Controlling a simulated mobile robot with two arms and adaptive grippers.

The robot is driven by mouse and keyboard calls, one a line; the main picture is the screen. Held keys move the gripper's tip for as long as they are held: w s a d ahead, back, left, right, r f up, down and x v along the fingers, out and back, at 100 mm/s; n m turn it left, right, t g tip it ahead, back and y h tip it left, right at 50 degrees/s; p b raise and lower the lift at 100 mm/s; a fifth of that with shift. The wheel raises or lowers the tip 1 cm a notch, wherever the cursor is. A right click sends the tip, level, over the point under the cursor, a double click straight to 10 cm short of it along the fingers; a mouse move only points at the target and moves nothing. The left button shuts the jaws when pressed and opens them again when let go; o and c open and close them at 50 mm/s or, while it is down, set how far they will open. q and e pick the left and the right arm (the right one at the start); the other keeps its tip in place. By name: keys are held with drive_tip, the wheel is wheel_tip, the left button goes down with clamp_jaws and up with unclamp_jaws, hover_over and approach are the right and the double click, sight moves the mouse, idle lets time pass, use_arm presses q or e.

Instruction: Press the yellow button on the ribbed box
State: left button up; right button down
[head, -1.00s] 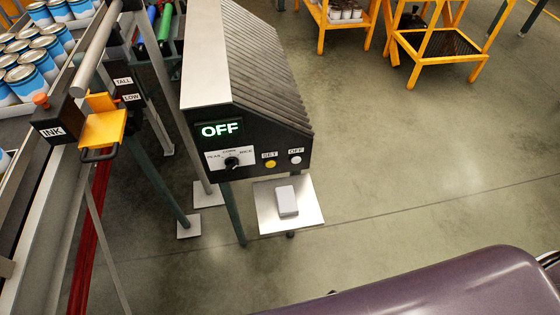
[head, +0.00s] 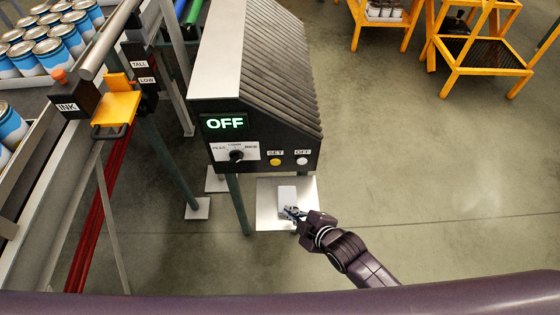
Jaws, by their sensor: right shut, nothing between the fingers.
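The ribbed box (head: 255,75) stands on posts near the middle of the head view, its dark front panel facing me. The yellow button (head: 275,162) is low on that panel under a SET label. A white button (head: 302,161) under an OFF label is to its right. A dial (head: 236,156) is to its left, and the lit display (head: 225,123) reads OFF. My right gripper (head: 288,211) is shut and empty, below the panel in the picture, overlapping the white block on the metal plate. It appears apart from the yellow button. My left gripper is not in view.
A metal plate (head: 268,218) with a white block (head: 287,194) is below the box. At left are an orange bracket (head: 116,108), an INK unit (head: 75,104) and a conveyor with several blue cans (head: 38,56). Yellow stands (head: 485,54) are at upper right. The floor at right is clear.

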sight(276, 162)
drive_tip(key=w+a+r+n+y, duration=0.1)
drive_tip(key=n, duration=0.1)
drive_tip(key=w+a+r+n+t+y, duration=0.1)
drive_tip(key=a+n, duration=0.1)
drive_tip(key=n, duration=0.1)
drive_tip(key=shift+w+r, duration=0.25)
drive_tip(key=shift+r, duration=0.1)
drive_tip(key=shift+w+a+r+n+y, duration=0.15)
drive_tip(key=shift+r+n+y, duration=0.1)
drive_tip(key=shift+n, duration=0.15)
drive_tip(key=shift+w+a+r+n+y, duration=0.15)
drive_tip(key=shift+n+y, duration=0.1)
drive_tip(key=shift+n, duration=0.15)
drive_tip(key=shift+s, duration=0.1)
drive_tip(key=w+b, duration=0.4)
drive_tip(key=w, duration=0.3)
drive_tip(key=shift+w+f, duration=0.15)
drive_tip(key=shift+w, duration=0.2)
drive_tip(key=shift+w+b, duration=0.35)
drive_tip(key=shift+w, duration=0.2)
drive_tip(key=shift+w, duration=0.4)
